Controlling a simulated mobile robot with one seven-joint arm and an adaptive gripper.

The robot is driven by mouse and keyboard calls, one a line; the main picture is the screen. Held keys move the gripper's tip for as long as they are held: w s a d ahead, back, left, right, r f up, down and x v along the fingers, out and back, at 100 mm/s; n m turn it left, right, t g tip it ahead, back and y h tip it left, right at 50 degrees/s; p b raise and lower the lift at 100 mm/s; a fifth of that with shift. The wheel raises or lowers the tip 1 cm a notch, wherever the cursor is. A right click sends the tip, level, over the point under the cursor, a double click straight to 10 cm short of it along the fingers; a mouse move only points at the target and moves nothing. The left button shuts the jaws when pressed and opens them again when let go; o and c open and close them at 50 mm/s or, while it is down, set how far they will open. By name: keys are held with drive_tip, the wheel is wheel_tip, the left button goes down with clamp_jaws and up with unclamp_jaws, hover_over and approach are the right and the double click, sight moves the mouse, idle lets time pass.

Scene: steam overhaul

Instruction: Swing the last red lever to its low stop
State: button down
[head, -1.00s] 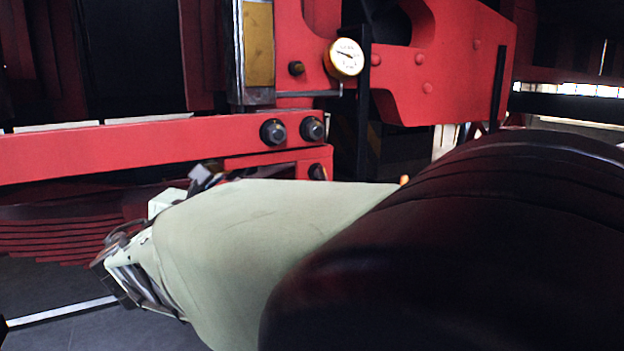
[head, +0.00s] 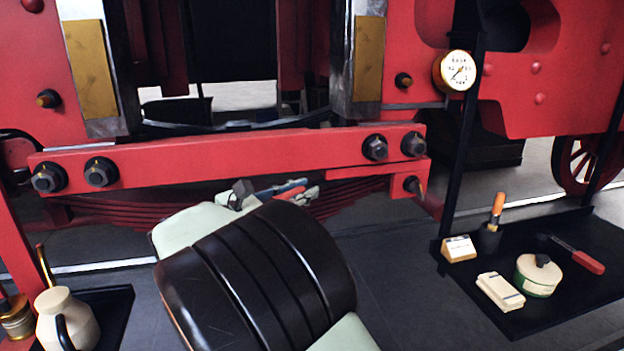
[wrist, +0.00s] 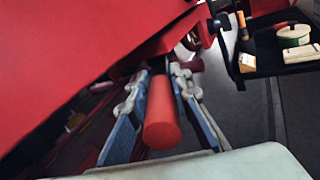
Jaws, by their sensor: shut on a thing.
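A red round handle (wrist: 162,115), which looks like the lever's grip, lies lengthwise between the two fingers of my gripper (wrist: 158,78) in the wrist view. The blue-and-grey fingers are shut on it, one on each side. In the head view my gripper (head: 290,190) shows just under the red crossbeam, with a bit of the red handle (head: 291,193) at it. My own arm hides most of the gripper there. The lever's pivot and its low stop cannot be made out.
The red crossbeam (head: 240,162) with dark bolts runs close above my gripper. A pressure gauge (head: 455,71) is at upper right. A black tray (head: 560,300) with a tin, a block and tools stands at right. A jug (head: 66,318) is at lower left.

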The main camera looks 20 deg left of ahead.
drive_tip(key=shift+w+r, duration=0.1)
drive_tip(key=shift+r, duration=0.15)
drive_tip(key=c, duration=1.7)
unclamp_jaws()
drive_tip(key=shift+f, duration=0.15)
drive_tip(key=shift+c, duration=0.2)
drive_tip(key=shift+a, duration=0.1)
drive_tip(key=v, duration=1.2)
